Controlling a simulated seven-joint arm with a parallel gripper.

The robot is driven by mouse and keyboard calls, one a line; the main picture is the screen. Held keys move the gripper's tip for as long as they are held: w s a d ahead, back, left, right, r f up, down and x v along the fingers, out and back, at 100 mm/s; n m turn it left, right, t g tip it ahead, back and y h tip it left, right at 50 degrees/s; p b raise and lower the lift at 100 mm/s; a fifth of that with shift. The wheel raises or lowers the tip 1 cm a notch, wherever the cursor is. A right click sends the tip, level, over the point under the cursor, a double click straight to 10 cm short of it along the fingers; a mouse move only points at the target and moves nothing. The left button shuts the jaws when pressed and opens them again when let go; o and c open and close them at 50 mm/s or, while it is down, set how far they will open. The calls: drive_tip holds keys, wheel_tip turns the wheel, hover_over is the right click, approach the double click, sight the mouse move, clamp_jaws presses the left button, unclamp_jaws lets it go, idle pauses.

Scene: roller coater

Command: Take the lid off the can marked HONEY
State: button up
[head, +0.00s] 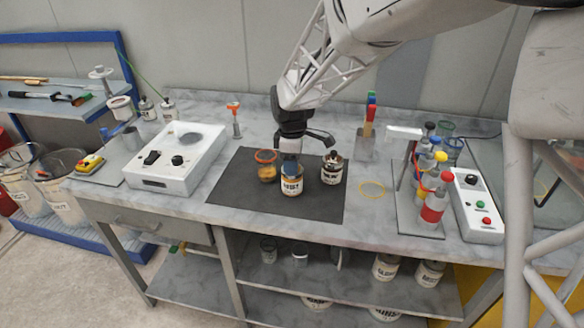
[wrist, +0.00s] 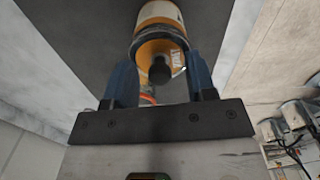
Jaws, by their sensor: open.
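A small white can (head: 292,187) with an amber band and dark lettering stands on the black mat (head: 235,195); the print is too small to read surely. A second, similar can (head: 332,174) with a dark knobbed top stands just to its right. My gripper (head: 290,168) points down directly over the first can and hides most of its top. The blue fingers of my gripper (wrist: 162,74) are open, one on each side of the knob, with gaps visible.
An amber-filled glass (head: 267,172) with an orange rim stands close left of the can. A white control box (head: 180,155) is further left. A yellow ring (head: 372,189) lies right of the mat, before a bottle rack (head: 410,205). The mat's front is bare.

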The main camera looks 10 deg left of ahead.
idle(0.3)
clamp_jaws()
idle(0.3)
drive_tip(key=shift+r, duration=0.8)
wheel_tip(320, 180, up, 2)
drive_tip(key=s+d, duration=0.3)
drive_tip(key=s, duration=0.4)
drive_tip(key=s+d+r, duration=0.1)
drive_tip(key=s+d, duration=0.3)
drive_tip(key=s, duration=0.3)
drive_tip(key=shift+s+d+r, duration=0.15)
drive_tip(key=shift+r, duration=0.05)
